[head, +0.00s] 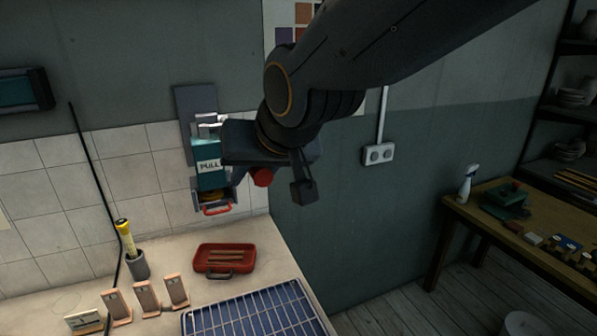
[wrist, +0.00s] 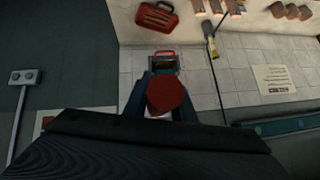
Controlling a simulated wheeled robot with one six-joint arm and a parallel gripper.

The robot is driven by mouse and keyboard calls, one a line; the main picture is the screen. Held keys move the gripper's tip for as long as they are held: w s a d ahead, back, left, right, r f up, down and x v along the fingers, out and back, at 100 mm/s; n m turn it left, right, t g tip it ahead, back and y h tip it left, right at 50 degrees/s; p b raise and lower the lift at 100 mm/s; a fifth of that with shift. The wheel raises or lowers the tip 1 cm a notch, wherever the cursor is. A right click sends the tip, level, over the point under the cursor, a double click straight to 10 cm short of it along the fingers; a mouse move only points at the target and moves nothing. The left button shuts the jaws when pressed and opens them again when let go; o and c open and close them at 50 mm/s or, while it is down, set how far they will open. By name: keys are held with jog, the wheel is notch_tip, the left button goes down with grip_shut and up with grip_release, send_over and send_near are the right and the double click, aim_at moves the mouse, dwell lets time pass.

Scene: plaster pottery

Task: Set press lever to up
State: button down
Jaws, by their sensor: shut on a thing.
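The press (head: 209,172) is a teal unit marked PULL, mounted on a dark plate on the tiled wall, with a red loop handle (head: 217,210) at its bottom. A round red knob, which I take to be the end of the press lever (head: 262,177), sticks out in front of it. My gripper (head: 243,174) is at the press and shut on the lever. In the wrist view the red knob (wrist: 166,94) sits between the dark blue fingers of my gripper (wrist: 163,84). The lever's shaft and pivot are mostly hidden, so its exact angle cannot be told.
A wooden table (head: 470,213) stands further right.

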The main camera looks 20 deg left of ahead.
jog(key=shift+w+a+r, duration=0.1)
jog(key=shift+a+r, duration=0.05)
jog(key=shift+r, duration=0.45)
jog(key=c, duration=1.7)
grip_release()
jog(key=shift+o, duration=1.1)
jog(key=shift+f, duration=0.2)
jog(key=shift+d, duration=0.2)
jog(key=b+v, duration=0.1)
jog(key=v, duration=0.5)
jog(key=shift+r, duration=0.15)
jog(key=shift+p+v, duration=0.4)
jog(key=shift+v, duration=0.4)
